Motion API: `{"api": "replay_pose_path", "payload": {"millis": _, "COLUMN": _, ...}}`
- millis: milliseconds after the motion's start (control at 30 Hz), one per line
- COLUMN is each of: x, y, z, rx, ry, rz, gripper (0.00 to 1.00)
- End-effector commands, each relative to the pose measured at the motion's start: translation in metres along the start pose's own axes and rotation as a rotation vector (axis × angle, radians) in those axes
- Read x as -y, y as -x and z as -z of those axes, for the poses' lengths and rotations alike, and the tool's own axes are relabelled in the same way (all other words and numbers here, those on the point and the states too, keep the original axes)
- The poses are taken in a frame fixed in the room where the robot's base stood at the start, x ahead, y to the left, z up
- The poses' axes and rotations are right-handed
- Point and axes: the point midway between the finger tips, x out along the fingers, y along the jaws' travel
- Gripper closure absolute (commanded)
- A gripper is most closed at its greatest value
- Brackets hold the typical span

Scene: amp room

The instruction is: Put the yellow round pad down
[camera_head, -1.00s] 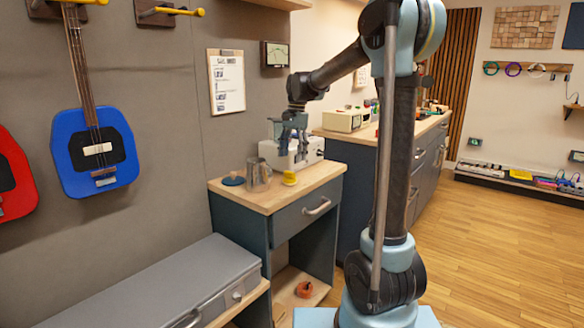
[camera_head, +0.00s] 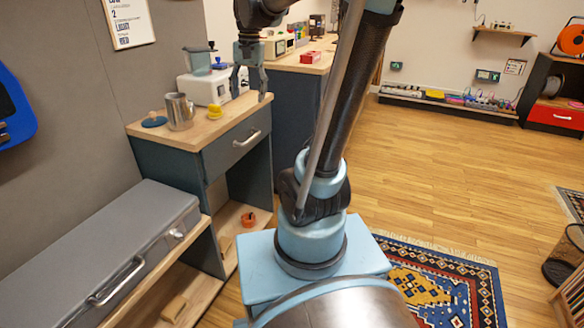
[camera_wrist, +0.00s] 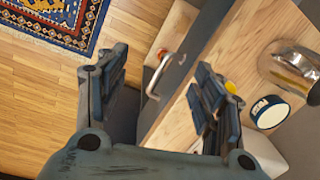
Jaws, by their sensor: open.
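The yellow round pad (camera_head: 215,111) rests on the wooden top of the small cabinet (camera_head: 232,118), beside a metal mug, near the white machine. In the wrist view the yellow pad (camera_wrist: 230,87) shows only in part, behind one finger. My gripper (camera_head: 250,97) is open and empty, with its fingers pointing down to the right of the pad, near the cabinet's right end. In the wrist view my gripper (camera_wrist: 160,95) has its two fingers wide apart, with the cabinet's drawer front and floor below them.
A metal mug (camera_head: 179,111) and a dark blue round pad (camera_head: 154,120) stand left of the yellow pad. A white machine (camera_head: 206,86) stands behind. A long grey case (camera_head: 110,255) lies on the lower bench at left. The wooden floor (camera_head: 440,170) to the right is open.

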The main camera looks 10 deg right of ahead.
Motion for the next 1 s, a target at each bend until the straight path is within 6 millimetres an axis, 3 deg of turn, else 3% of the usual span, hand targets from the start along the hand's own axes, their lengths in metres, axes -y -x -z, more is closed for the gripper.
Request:
{"api": "replay_pose_path", "payload": {"millis": 200, "x": -0.057, "y": -0.03, "z": -0.039, "rx": -0.052, "ry": 0.104, "rz": 0.004, "gripper": 0.38}}
{"api": "replay_pose_path", "payload": {"millis": 600, "x": -0.14, "y": -0.108, "z": -0.105, "rx": -0.145, "ry": 0.303, "rz": -0.013, "gripper": 0.38}}
{"api": "replay_pose_path", "payload": {"millis": 800, "x": -0.169, "y": -0.15, "z": -0.129, "rx": -0.184, "ry": 0.391, "rz": -0.032, "gripper": 0.38}}
{"api": "replay_pose_path", "payload": {"millis": 1000, "x": -0.184, "y": -0.171, "z": -0.139, "rx": -0.202, "ry": 0.434, "rz": -0.043, "gripper": 0.38}}
